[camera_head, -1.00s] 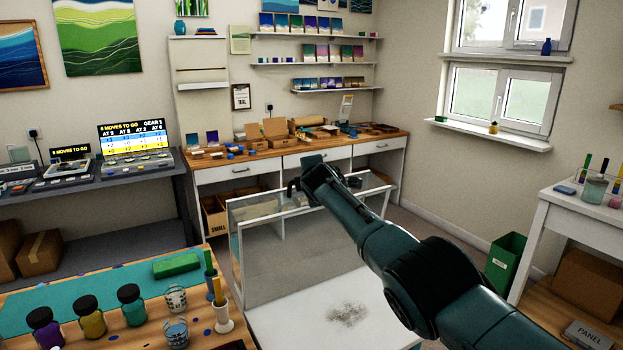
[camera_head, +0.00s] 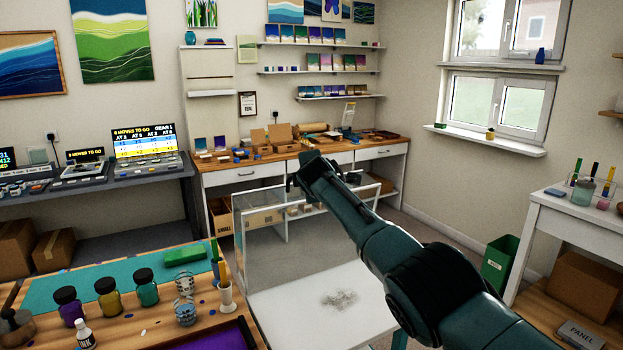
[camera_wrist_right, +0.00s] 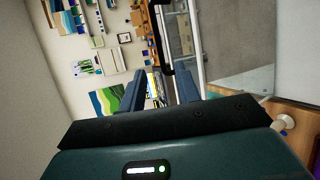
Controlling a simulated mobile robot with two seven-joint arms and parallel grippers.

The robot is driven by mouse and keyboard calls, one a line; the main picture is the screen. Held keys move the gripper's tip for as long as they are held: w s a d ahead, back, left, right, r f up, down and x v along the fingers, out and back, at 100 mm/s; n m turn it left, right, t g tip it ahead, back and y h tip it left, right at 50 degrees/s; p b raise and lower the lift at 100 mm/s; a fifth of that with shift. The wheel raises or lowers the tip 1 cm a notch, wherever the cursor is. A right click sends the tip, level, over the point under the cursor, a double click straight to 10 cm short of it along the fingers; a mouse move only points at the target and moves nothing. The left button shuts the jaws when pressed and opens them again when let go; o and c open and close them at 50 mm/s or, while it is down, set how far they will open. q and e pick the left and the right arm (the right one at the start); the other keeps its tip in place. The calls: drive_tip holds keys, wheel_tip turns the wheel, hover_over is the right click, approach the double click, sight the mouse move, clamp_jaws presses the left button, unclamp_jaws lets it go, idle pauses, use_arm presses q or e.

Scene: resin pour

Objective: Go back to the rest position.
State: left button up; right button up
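My right arm comes in from the right in the head view. Its gripper (camera_head: 293,183) is held up above the clear-walled enclosure on the white table, in front of the far bench. In the right wrist view the two dark fingers of this gripper (camera_wrist_right: 160,84) stand apart with nothing between them. My left arm and gripper are not in view.
The enclosure's clear panel (camera_head: 275,248) stands beneath my right gripper, on a white table (camera_head: 300,315). The work table at the lower left holds dark-lidded jars (camera_head: 107,297), cups (camera_head: 185,312) and a purple tray (camera_head: 222,338). A white side table (camera_head: 545,215) stands at right.

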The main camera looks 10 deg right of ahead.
drive_tip(key=shift+w+f, duration=0.1)
drive_tip(key=s+f+m+g, duration=0.15)
drive_tip(key=s+f, duration=0.25)
drive_tip(key=f, duration=0.5)
drive_tip(key=s+f+m+g, duration=0.1)
drive_tip(key=s+f+m, duration=0.2)
drive_tip(key=f, duration=0.6)
drive_tip(key=s+d+f+m+g, duration=0.2)
drive_tip(key=s+d+f+m, duration=0.1)
drive_tip(key=s+f, duration=0.4)
drive_tip(key=s+d+f+m+g, duration=0.1)
drive_tip(key=s+d+f+m, duration=0.15)
drive_tip(key=s+f, duration=0.5)
drive_tip(key=s+d+r+m+g, duration=0.15)
drive_tip(key=s+d+m, duration=0.25)
drive_tip(key=s, duration=1.4)
drive_tip(key=s+d+m+g, duration=0.3)
drive_tip(key=s, duration=1.5)
drive_tip(key=w+a+f+t+y, duration=0.1)
drive_tip(key=w+a+f+t, duration=0.1)
drive_tip(key=f, duration=0.3)
drive_tip(key=w+a+f+t+y, duration=0.2)
drive_tip(key=w+a+f+t, duration=0.1)
drive_tip(key=f, duration=0.2)
drive_tip(key=shift+f+t, duration=0.25)
drive_tip(key=shift+t, duration=0.15)
drive_tip(key=shift+a, duration=0.1)
